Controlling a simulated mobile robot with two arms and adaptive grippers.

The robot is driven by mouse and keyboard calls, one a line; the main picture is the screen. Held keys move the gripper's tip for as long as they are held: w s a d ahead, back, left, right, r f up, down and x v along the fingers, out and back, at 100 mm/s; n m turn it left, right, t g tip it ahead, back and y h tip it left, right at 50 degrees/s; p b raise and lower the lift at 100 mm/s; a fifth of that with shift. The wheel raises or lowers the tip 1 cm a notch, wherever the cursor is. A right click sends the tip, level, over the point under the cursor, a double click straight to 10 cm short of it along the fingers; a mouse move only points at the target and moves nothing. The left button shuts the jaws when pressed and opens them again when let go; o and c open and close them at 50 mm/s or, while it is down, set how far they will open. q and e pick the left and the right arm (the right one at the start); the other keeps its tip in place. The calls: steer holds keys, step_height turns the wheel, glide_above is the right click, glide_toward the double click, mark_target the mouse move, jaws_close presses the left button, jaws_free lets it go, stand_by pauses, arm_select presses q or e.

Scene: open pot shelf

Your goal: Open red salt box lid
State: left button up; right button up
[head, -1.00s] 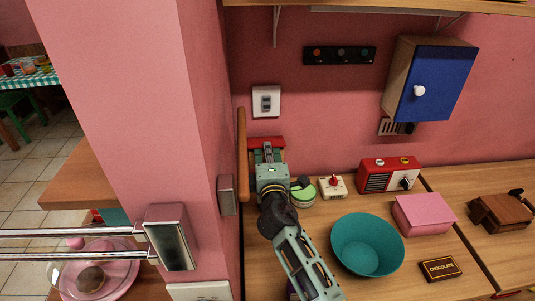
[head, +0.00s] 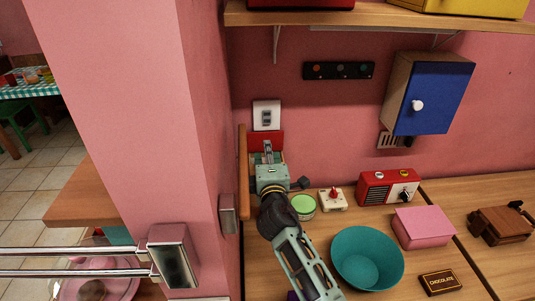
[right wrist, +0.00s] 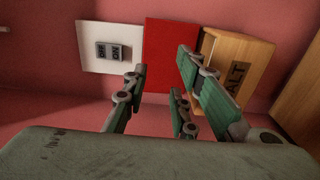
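The red lid (head: 279,139) of the salt box stands up against the pink wall, just below the white switch plate. In the right wrist view the red lid (right wrist: 167,50) shows its broad face between the switch plate and the wooden salt box (right wrist: 252,52), whose lettering is partly covered. My right gripper (head: 268,152) is in front of the box and lid and hides most of the box in the head view. In the right wrist view its fingers (right wrist: 160,75) are apart with nothing between them. Whether a finger touches the lid is unclear. My left gripper is out of view.
The switch plate (head: 267,115) is just above the lid. A wooden board edge (head: 243,175) stands close on the left. A green-topped tin (head: 303,205), a white timer (head: 333,199), a red radio (head: 389,187) and a teal bowl (head: 367,258) stand to the right on the counter.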

steer(key=shift+s, duration=0.1)
steer(key=s, duration=1.2)
